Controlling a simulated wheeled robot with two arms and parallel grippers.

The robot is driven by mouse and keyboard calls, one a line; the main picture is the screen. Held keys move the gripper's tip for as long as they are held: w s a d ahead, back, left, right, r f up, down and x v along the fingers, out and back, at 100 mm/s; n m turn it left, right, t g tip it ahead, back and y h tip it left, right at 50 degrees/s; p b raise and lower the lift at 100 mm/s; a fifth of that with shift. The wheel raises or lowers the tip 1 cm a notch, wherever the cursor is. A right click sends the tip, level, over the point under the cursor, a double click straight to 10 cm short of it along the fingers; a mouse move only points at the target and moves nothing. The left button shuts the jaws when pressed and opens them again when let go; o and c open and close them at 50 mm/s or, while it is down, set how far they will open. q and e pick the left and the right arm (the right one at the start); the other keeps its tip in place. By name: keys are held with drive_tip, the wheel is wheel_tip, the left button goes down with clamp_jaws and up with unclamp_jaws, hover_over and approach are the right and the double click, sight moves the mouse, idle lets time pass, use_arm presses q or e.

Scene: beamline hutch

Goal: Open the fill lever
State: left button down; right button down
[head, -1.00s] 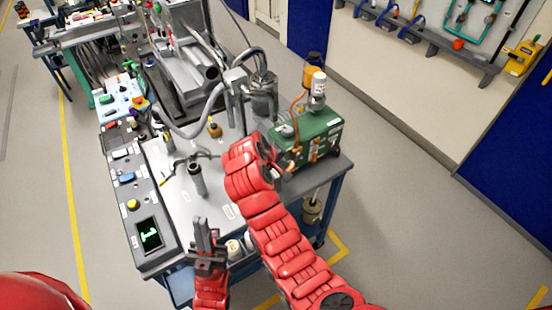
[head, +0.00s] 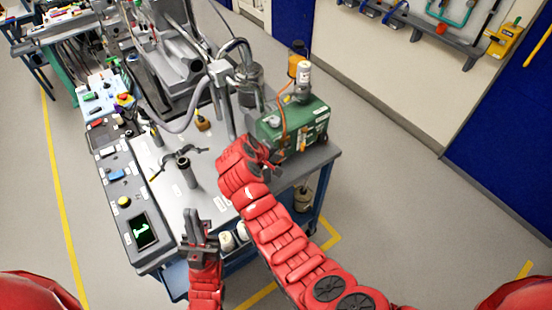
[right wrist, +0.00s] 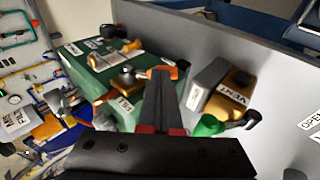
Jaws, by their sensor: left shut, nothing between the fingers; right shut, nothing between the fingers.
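The green box (head: 284,130) stands at the right end of the cart. It fills the left of the right wrist view (right wrist: 85,75). A brass valve with a lever (right wrist: 128,77) and a label that seems to read FILL (right wrist: 122,105) are on its near side. An orange tip (right wrist: 163,71) shows just beyond my fingers; I cannot tell whether it belongs to the lever. My right gripper (right wrist: 160,84) is shut and empty, close to the valve; contact is unclear. In the head view my arm partly hides it. My left gripper (head: 193,218) is shut and empty over the cart's front edge.
A brass VENT valve (right wrist: 233,92) and a green-ended dark handle (right wrist: 225,124) lie right of my right fingers. A control panel (head: 125,195) runs along the cart's left side. An upright grey tube (head: 187,173) and hoses stand on the cart (head: 205,195). Floor right of the cart is clear.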

wheel_tip(320, 180, down, 3)
drive_tip(key=t+h+b, duration=0.1)
drive_tip(key=b, duration=0.2)
drive_tip(key=t+h+b, duration=0.1)
drive_tip(key=b, duration=0.2)
drive_tip(key=shift+w+d+r, duration=0.1)
drive_tip(key=shift+d+r, duration=0.05)
drive_tip(key=shift+r, duration=0.15)
